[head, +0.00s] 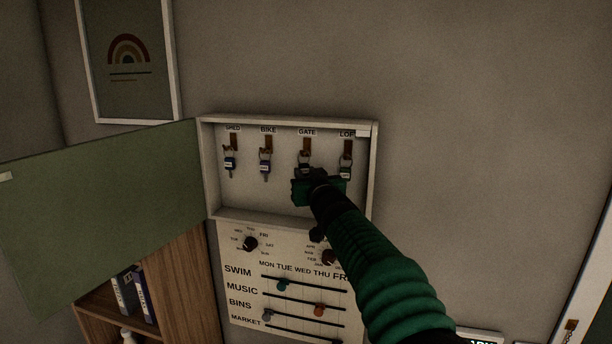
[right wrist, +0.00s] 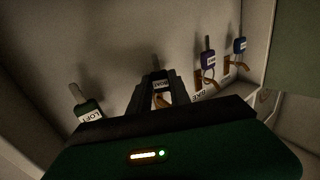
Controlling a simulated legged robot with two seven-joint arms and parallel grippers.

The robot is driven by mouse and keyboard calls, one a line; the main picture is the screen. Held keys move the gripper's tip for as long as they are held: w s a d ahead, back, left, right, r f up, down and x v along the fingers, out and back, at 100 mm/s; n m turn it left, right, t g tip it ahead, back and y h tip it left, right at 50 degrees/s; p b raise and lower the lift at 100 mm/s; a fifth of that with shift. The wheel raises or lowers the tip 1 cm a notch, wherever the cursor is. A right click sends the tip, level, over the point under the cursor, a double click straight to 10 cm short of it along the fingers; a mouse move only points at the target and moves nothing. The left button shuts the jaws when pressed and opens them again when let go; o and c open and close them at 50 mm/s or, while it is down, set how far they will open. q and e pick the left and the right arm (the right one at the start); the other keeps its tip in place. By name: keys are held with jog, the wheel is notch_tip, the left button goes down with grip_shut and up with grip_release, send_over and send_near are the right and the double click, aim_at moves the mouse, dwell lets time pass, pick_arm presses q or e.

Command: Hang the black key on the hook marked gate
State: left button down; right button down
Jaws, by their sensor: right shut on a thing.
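The black key (right wrist: 160,84) with a white label is between the fingers of my right gripper (head: 305,174), at the GATE position in the open wall cabinet. The right wrist view shows the gripper (right wrist: 158,93) shut on it. The GATE hook (head: 305,144) is just above the gripper in the head view, below the GATE label (head: 307,132). The key's ring appears at the hook's lower end. I cannot tell whether it is around the hook or only in front of it. The gripper hides most of the key in the head view. My left gripper is out of view.
Keys hang at SHED (head: 229,162), BIKE (head: 265,166) and LOFT (head: 346,168); the LOFT key is close beside my gripper. The cabinet (head: 207,170) has a raised rim, and its green door (head: 110,205) stands open to the left. A panel with sliders (head: 240,291) is below.

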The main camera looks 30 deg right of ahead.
jog(key=c, duration=1.1)
grip_release()
